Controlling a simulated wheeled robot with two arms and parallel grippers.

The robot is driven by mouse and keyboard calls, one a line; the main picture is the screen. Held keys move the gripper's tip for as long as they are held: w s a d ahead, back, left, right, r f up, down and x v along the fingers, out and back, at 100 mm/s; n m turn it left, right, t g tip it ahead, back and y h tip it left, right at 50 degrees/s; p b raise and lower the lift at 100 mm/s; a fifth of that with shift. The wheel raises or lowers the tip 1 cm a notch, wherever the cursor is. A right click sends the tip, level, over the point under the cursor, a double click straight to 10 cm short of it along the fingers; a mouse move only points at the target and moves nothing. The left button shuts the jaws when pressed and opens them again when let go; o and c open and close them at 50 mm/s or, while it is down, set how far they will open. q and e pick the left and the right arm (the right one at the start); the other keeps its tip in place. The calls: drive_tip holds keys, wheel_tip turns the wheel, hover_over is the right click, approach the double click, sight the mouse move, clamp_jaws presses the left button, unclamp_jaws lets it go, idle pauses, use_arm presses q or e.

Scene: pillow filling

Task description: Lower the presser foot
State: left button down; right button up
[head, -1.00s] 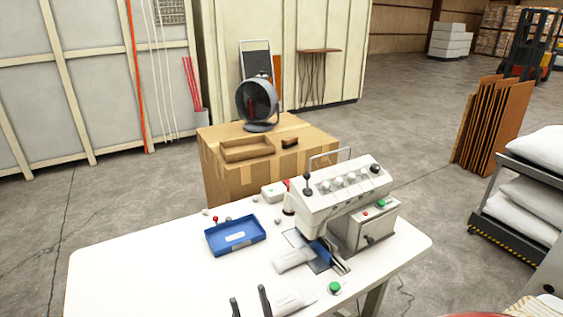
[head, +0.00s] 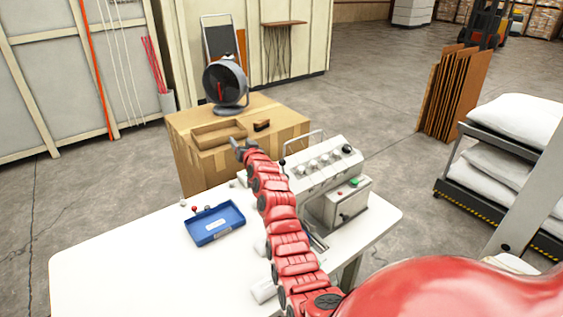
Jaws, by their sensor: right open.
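The white sewing machine (head: 325,163) stands on the right part of the white table (head: 130,262). A small black-knobbed lever (head: 283,163) shows at the left end of its head, just beside my red right arm. The presser foot and the needle area are hidden behind that arm. My right gripper (head: 237,146) is open and empty at the far end of the arm. In the picture it lies up and left of the machine head, in front of the cardboard box. I cannot tell its height or its exact distance from the lever. My left gripper is not in view.
A blue tray (head: 215,224) lies on the table left of my arm. A large cardboard box (head: 205,165) behind the table carries a fan (head: 226,82) and a shallow brown tray (head: 219,134). A cart with white pillows (head: 515,120) stands at the right. The table's left part is clear.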

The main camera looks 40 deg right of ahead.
drive_tip(key=s+d+r+n+g+y, duration=0.1)
drive_tip(key=s+d+r+g+y, duration=0.15)
drive_tip(key=d+r, duration=0.2)
drive_tip(key=n+g+y, duration=0.2)
drive_tip(key=g+y, duration=0.1)
drive_tip(key=g, duration=0.6)
approach(282, 162)
drive_tip(key=p+x, duration=0.2)
drive_tip(key=x, duration=0.1)
drive_tip(key=p+x, duration=0.2)
drive_tip(key=x, duration=0.1)
drive_tip(key=d+p+x, duration=0.1)
drive_tip(key=p+x, duration=0.2)
drive_tip(key=shift+w+f, duration=0.1)
drive_tip(key=shift+w, duration=0.2)
drive_tip(key=shift+w+a+f, duration=0.1)
drive_tip(key=shift+w+f, duration=0.15)
drive_tip(key=shift+f, duration=0.45)
drive_tip(key=shift+c, duration=0.2)
clamp_jaws()
